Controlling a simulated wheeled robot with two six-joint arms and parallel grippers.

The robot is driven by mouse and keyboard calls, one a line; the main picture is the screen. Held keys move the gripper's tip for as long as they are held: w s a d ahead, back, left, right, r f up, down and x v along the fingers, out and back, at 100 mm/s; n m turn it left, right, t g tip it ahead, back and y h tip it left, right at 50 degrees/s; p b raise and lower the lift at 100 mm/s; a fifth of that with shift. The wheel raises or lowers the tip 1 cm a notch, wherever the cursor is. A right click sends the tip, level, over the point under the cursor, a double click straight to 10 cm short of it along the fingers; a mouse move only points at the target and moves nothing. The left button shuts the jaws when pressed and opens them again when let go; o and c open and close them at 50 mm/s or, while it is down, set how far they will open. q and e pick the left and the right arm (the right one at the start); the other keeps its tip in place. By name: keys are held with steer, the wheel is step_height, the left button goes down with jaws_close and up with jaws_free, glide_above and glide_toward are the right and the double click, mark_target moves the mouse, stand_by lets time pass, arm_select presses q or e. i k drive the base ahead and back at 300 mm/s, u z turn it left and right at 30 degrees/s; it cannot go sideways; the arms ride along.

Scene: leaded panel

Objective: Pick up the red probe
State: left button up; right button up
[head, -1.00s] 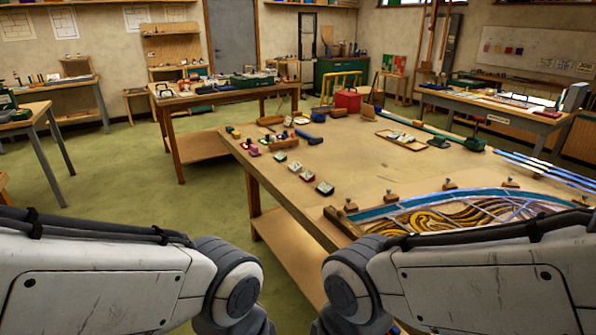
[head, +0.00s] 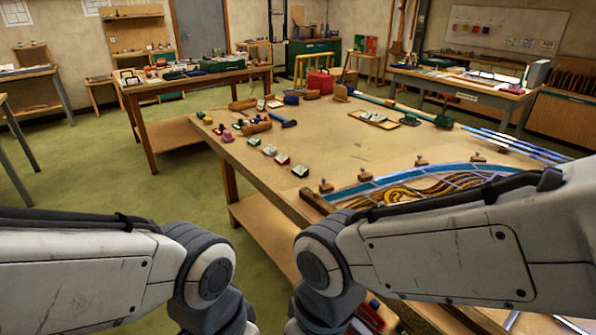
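I cannot make out a red probe for certain. A row of small pale blocks with coloured bases, one of them red (head: 283,158), lies near the left edge of the big wooden table (head: 350,150). A small red item (head: 372,315) shows low down beside my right arm, mostly hidden and too small to name. Both my arms reach in from the sides at the bottom. Their grippers are below the picture, so I cannot see what they hold.
A leaded panel (head: 420,188) lies at the table's near right, partly behind my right arm. A red box (head: 320,82), a blue-headed hammer (head: 283,122) and a small tray (head: 373,119) stand farther back. The table's middle is clear. Green floor is open at left.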

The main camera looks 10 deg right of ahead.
mark_target(282, 159)
steer(key=u, duration=0.65)
steer(key=i, duration=2.15)
steer(key=z, duration=0.35)
